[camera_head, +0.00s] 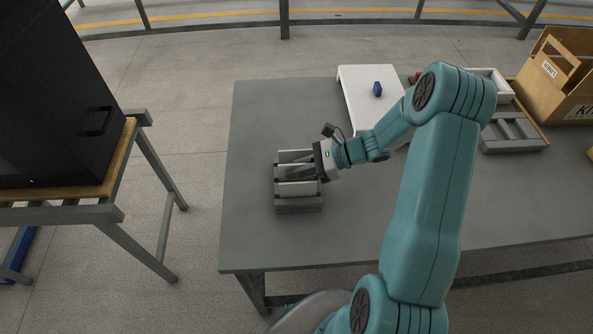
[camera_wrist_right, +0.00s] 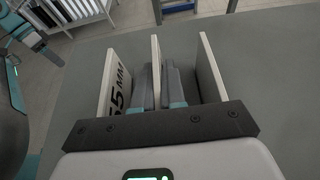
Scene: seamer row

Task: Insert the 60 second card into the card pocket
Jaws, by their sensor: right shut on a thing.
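A grey rack (camera_head: 298,208) on the table holds white cards standing in a row. My right gripper (camera_head: 298,172) reaches over the rack from the right. In the right wrist view, its two fingers (camera_wrist_right: 160,86) are shut on the middle white card (camera_wrist_right: 156,55), with a white card on either side. The left card (camera_wrist_right: 113,88) carries dark lettering ending in "5 MM"; the right card (camera_wrist_right: 211,70) shows no readable text. The held card's face is hidden, so I cannot tell whether it is the 60 second card. I cannot identify the card pocket. My left gripper is not in view.
A white board (camera_head: 362,100) with a small blue block (camera_head: 378,89) lies at the back of the table. A grey divided tray (camera_head: 513,133) and a wooden crate (camera_head: 560,80) stand at right. The table (camera_head: 255,110) is clear left of the rack.

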